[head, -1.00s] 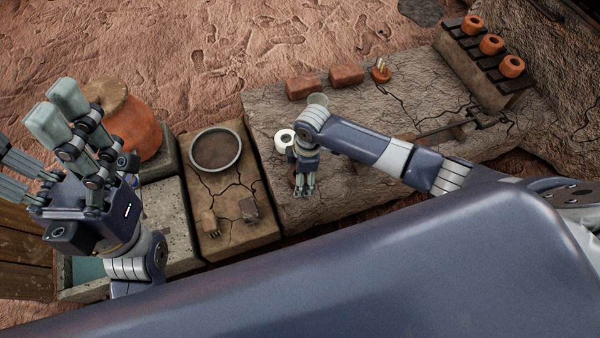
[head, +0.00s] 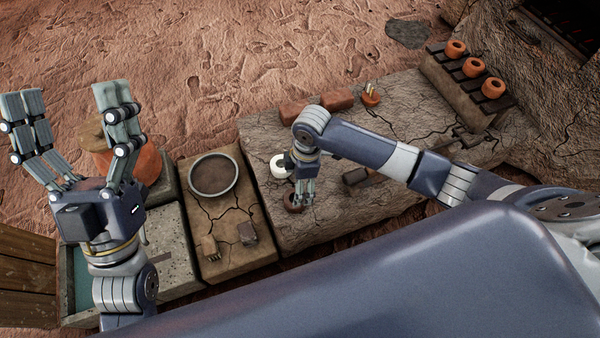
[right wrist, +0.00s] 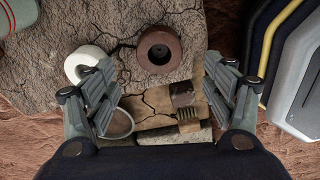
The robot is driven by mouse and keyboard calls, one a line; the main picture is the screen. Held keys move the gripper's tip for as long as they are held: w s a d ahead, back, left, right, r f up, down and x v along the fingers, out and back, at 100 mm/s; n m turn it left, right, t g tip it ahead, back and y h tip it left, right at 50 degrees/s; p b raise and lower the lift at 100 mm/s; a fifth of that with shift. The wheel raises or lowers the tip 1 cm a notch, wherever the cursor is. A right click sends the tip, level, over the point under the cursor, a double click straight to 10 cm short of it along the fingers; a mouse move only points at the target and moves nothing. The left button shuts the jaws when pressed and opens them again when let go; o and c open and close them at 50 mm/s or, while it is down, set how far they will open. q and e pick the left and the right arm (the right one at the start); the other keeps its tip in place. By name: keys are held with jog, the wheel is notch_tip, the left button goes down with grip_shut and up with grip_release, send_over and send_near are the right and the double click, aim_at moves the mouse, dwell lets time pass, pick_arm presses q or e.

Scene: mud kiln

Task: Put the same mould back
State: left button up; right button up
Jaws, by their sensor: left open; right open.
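A white ring-shaped mould (head: 279,167) and a dark brown ring-shaped mould (head: 293,203) stand near the left end of the cracked stone slab. In the right wrist view the white mould (right wrist: 88,62) is at upper left and the brown mould (right wrist: 159,50) at upper centre. My right gripper (head: 304,201) is over the brown mould, partly hiding it. It also shows in the right wrist view (right wrist: 160,95), fingers apart, nothing between them, the brown mould beyond the fingertips. My left gripper (head: 72,135) is raised at the left, open and empty.
A dark round basin (head: 214,175), a small brush (head: 210,248) and a small block (head: 247,233) are on the cracked plinth. Two bricks (head: 337,99) lie at the slab's back edge. Several orange clay rings (head: 474,68) sit on a rack. An orange pot (head: 145,160) stands behind my left gripper.

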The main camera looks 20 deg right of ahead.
jog(key=w+a+r+m+t+y+p, duration=0.1)
jog(key=w+a+r+m+t+y, duration=0.1)
jog(key=a+r+t+y, duration=0.45)
jog(key=w+a+r+m+t+y, duration=0.1)
jog(key=w+a+r+m+t, duration=0.15)
jog(key=a+r, duration=0.75)
pick_arm(q)
jog(key=w+f+g, duration=0.1)
jog(key=w+f+g+y, duration=0.1)
jog(key=w+f+g, duration=0.1)
jog(key=w+f, duration=0.1)
jog(key=shift+w+d, duration=0.1)
jog(key=shift+d, duration=0.2)
pick_arm(e)
jog(key=s+d+r+m+t, duration=0.2)
jog(key=d+r+t, duration=0.3)
jog(key=r, duration=0.4)
jog(key=s+d+r+m+t+h, duration=0.1)
jog(key=s+d+r+m+t, duration=0.2)
jog(key=r, duration=0.7)
jog(key=s+d+r+m+t+h, duration=0.1)
jog(key=s+d+r+m+t, duration=0.2)
jog(key=d+r+t, duration=0.4)
notch_tip(320, 180, up, 2)
jog(key=shift+s+r+m, duration=0.15)
jog(key=shift+s+m, duration=0.05)
jog(key=shift+m, duration=0.15)
jog(key=shift+h, duration=0.25)
